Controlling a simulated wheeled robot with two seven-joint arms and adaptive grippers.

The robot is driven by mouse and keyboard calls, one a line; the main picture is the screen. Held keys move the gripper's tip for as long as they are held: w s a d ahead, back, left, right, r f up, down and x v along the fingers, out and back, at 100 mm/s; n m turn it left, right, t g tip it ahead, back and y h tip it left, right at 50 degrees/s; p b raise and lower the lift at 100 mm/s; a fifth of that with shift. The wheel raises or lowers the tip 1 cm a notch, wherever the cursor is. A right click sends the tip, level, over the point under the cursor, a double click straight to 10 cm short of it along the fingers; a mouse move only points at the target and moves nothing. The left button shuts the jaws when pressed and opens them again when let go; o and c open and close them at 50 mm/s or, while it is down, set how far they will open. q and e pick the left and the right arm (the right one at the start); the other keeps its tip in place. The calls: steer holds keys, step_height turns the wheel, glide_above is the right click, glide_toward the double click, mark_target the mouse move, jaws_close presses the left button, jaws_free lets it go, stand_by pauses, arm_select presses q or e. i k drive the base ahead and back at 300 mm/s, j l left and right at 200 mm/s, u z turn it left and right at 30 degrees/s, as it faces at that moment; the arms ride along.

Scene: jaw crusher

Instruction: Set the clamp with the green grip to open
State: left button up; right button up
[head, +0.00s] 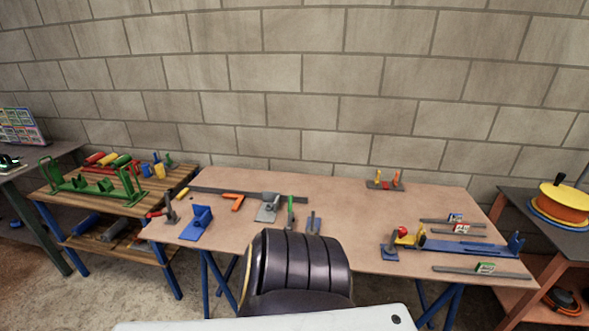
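The clamp with the green grip (290,212) is on the brown table (345,200), left of the middle. Its green grip stands roughly upright; its jaw and base are too small to read. A clamp with a blue-grey upright part (313,223) stands just right of it. A grey metal piece (268,207) lies just left of it. A clamp with a red grip (168,210) is at the table's left end, its grip pointing left. Neither of my grippers is in view.
A dark ribbed rounded shape, possibly mine, covers part of the table's front edge. A blue bracket (197,222) and an orange angled piece (234,201) lie left of the green grip. A long blue fixture (465,247) lies on the right. The table's middle is clear.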

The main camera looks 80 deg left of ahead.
mark_target(290, 212)
steer(key=u, duration=3.35)
